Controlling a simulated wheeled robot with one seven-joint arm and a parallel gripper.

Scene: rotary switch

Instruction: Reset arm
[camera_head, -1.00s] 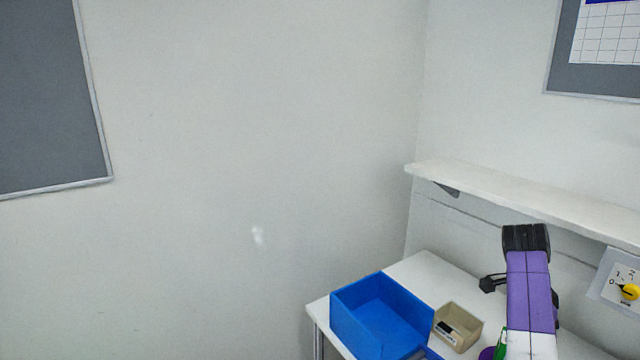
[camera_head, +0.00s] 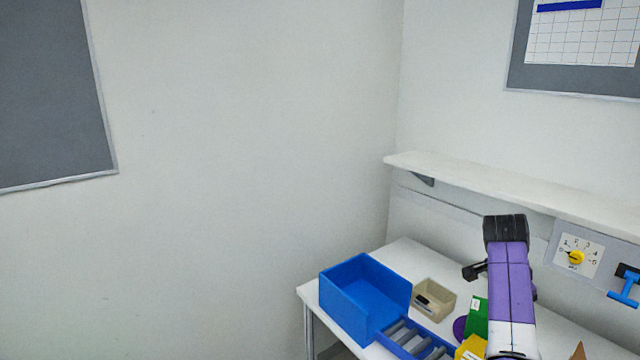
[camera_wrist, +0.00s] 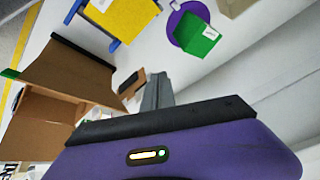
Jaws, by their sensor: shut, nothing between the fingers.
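My purple arm reaches up at the right of the head view. My gripper (camera_head: 473,271) shows there as a small dark shape left of the black wrist joint, above the table. In the wrist view my gripper's grey fingers (camera_wrist: 157,88) are together, with nothing between them. The rotary switch (camera_head: 576,257) is a yellow knob on a white numbered dial, on the wall panel right of my arm. Its dark pointer seems to face left, near the low numbers. My gripper is apart from the switch, which I do not make out in the wrist view.
A white shelf (camera_head: 480,185) runs above. A blue handle (camera_head: 624,288) is at far right. The wrist view shows a brown carton (camera_wrist: 70,70).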

